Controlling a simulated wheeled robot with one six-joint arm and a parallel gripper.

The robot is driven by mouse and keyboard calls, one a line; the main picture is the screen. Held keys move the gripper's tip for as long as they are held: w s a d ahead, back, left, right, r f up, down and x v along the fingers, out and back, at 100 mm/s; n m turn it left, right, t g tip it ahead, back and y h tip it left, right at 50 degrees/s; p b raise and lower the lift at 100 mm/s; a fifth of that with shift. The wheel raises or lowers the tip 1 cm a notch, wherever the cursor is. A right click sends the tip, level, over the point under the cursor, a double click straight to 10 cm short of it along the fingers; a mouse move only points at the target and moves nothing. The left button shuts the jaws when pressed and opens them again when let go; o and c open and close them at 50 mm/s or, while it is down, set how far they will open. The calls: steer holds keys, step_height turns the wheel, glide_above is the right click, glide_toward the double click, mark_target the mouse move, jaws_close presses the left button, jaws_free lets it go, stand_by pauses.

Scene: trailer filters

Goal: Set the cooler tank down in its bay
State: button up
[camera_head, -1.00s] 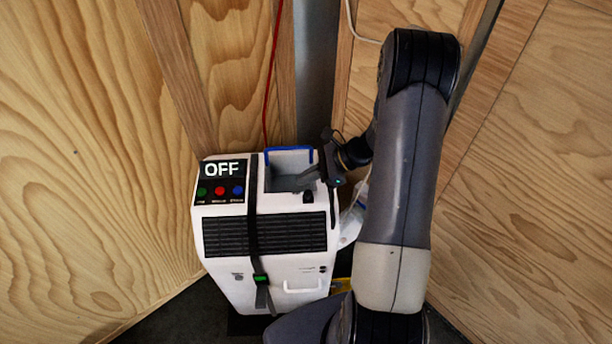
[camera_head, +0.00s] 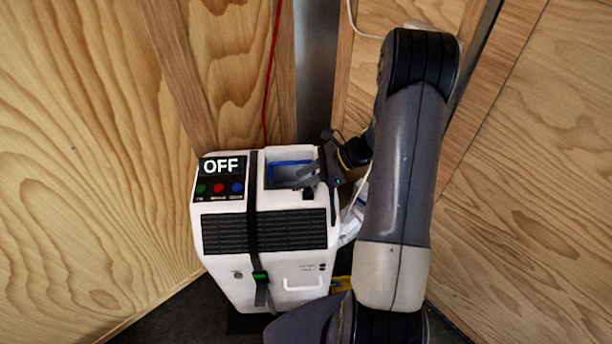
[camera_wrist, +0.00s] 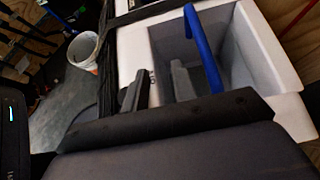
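The white cooler (camera_head: 225,270) stands on the floor in the corner, with an open bay (camera_head: 330,205) at its top right. The tank's blue handle (camera_head: 290,163) shows inside the bay, below the rim; the tank's grey body is hard to tell from the bay walls. In the wrist view the blue handle (camera_wrist: 203,50) crosses the bay, to the right of both fingers. My gripper (camera_head: 302,178) reaches over the bay from the right. In the wrist view its two grey fingers (camera_wrist: 158,75) are apart with nothing visible between them.
A black strap (camera_head: 252,205) runs down the cooler's front. An OFF panel (camera_head: 221,180) with several coloured buttons is at its upper left. Wooden walls (camera_head: 90,140) close in behind. A red cable (camera_head: 271,75) hangs behind the cooler. The wrist view shows a white bucket (camera_wrist: 85,50).

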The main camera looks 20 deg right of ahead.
steer(key=v, duration=1.1)
steer(key=shift+a, duration=0.1)
steer(key=x, duration=1)
steer(key=shift+a+r+p, duration=0.3)
steer(key=shift+a+p, duration=0.05)
steer(key=shift+p, duration=0.1)
